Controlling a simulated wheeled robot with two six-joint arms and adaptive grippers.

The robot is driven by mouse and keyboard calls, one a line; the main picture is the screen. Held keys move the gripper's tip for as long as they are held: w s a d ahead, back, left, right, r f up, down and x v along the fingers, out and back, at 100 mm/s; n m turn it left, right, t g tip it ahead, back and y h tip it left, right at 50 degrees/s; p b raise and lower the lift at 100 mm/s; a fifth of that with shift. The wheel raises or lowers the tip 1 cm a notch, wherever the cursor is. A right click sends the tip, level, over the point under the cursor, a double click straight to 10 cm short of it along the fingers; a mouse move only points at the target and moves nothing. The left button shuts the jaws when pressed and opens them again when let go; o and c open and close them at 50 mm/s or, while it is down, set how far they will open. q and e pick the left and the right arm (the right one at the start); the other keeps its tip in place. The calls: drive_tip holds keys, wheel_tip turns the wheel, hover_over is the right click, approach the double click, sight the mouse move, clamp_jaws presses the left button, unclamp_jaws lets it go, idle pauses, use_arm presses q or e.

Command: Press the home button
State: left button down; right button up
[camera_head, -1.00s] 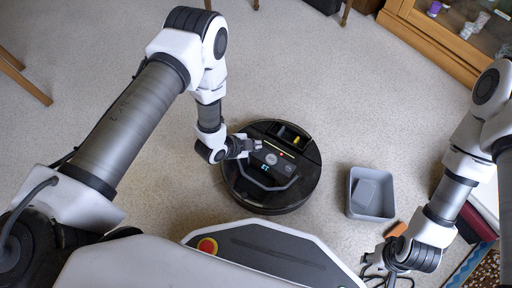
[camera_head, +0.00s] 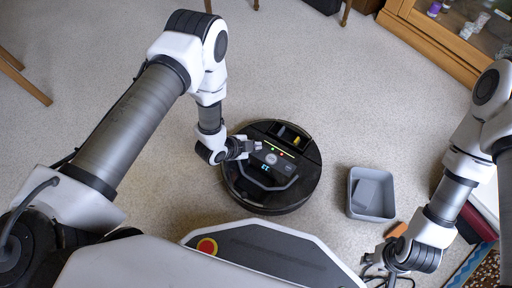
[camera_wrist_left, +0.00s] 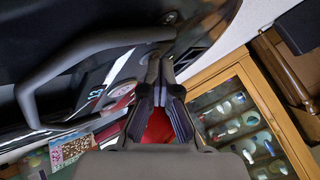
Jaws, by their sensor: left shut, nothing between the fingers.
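A round black robot vacuum (camera_head: 265,200) sits on the floor, with a small control panel, a lit cyan display (camera_head: 265,168) and small lights on its top. Which marking is the home button is too small to tell. My left gripper (camera_head: 258,146) is shut and empty, its tip over the panel's upper left edge; contact cannot be told. In the left wrist view its fingers (camera_wrist_left: 160,68) reach toward the glossy dark top of the vacuum (camera_wrist_left: 60,30). My right gripper (camera_head: 376,272) is at the bottom right, far from the vacuum, its fingers unclear.
A grey bin (camera_head: 371,196) stands on the floor right of the vacuum, with an orange object (camera_head: 397,230) below it. A wooden glass-fronted cabinet (camera_head: 440,40) is at the upper right. A patterned rug (camera_head: 486,268) lies at the lower right.

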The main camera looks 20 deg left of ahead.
use_arm(q)
drive_tip(key=shift+r+p, duration=0.8)
drive_tip(key=shift+p, duration=0.05)
wheel_tip(320, 180, up, 5)
drive_tip(key=p, duration=0.5)
drive_tip(key=shift+r, duration=0.1)
idle(0.4)
